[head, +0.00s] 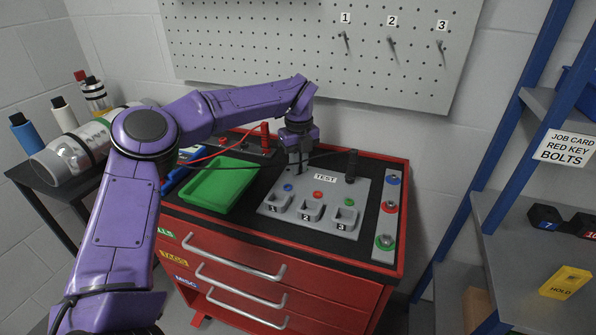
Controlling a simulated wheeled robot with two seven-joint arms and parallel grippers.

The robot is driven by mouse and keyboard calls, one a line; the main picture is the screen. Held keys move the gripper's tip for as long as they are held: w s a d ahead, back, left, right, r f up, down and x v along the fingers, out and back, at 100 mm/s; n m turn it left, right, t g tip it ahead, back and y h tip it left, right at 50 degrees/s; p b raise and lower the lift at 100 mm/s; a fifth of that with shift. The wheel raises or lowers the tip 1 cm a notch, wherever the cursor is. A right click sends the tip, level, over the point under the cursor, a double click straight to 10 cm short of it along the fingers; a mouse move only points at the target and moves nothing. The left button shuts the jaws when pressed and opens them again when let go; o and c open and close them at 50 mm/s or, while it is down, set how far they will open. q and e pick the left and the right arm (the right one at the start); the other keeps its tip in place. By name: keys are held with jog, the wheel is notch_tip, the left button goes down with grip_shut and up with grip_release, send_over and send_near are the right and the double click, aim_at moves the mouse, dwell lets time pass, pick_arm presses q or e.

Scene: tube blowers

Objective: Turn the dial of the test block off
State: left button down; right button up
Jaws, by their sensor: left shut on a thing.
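The grey test block (268,207) lies on top of the red tool cabinet and carries a TEST label (325,178). My left arm reaches over from the left, and my left gripper (299,166) points down at the back left of the block. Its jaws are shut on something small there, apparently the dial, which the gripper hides. The dial's setting cannot be seen. My right gripper is not in view.
A green tray (220,186) lies left of the block. A strip with round coloured fittings (388,213) lies right. A pegboard (300,50) is behind; a blue-framed shelf (540,230) stands right.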

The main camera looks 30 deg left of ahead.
pick_arm(q)
jog(key=n+b, duration=0.4)
jog(key=n, duration=0.1)
jog(key=shift+w+f+b, duration=0.15)
jog(key=shift+w+b, duration=0.1)
jog(key=shift+b, duration=0.1)
jog(key=shift+w+r+n+b, duration=0.1)
jog(key=shift+r+n+b, duration=0.1)
jog(key=shift+n+b, duration=1.25)
jog(key=shift+n, duration=0.45)
jog(key=c, duration=1.1)
grip_release()
jog(key=shift+a, duration=0.1)
notch_tip(320, 180, up, 10)
jog(key=p, duration=0.3)
jog(key=shift+r, duration=0.25)
